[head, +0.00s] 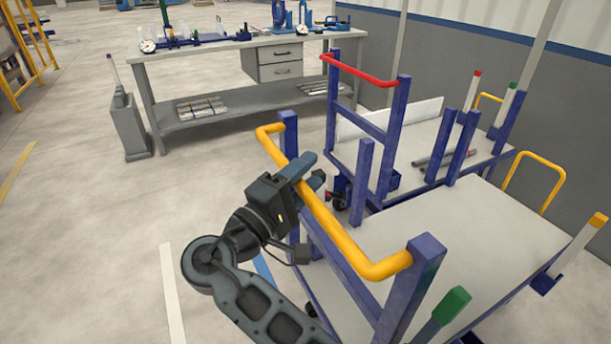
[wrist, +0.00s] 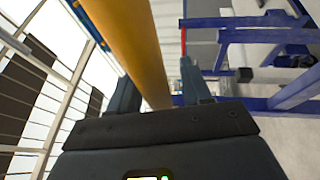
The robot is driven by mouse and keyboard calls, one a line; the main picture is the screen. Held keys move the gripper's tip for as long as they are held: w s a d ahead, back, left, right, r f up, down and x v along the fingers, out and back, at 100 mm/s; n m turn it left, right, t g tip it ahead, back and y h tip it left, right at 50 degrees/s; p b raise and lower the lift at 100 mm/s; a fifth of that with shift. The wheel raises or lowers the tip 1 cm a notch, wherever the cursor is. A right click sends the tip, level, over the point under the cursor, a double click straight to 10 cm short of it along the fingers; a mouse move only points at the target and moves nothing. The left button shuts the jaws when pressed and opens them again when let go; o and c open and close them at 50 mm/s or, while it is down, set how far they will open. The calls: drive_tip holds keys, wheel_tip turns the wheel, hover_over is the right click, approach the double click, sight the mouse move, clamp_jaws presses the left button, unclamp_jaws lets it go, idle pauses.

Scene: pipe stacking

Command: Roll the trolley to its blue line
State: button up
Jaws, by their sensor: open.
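The near trolley (head: 470,235) has a grey deck, blue posts and a yellow push handle (head: 335,228). My gripper (head: 310,174) is at the handle's long bar, toward its far end. In the wrist view the yellow bar (wrist: 128,40) runs between the two open fingers of my gripper (wrist: 155,80). I cannot tell whether either finger touches it. A blue line (head: 264,270) shows on the floor left of the trolley, partly hidden by my arm and the trolley.
A second trolley with a red handle (head: 358,71) and pipes on its deck stands just behind. A workbench (head: 220,50) stands at the back, with a grey bin (head: 130,125) at its left. A white floor line (head: 172,295) lies left of the blue one. Floor to the left is clear.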

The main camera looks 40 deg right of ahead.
drive_tip(key=w+v, duration=0.1)
drive_tip(key=v, duration=0.6)
drive_tip(key=shift+s+a+b, duration=0.45)
drive_tip(key=shift+s, duration=0.1)
drive_tip(key=shift+f, duration=0.1)
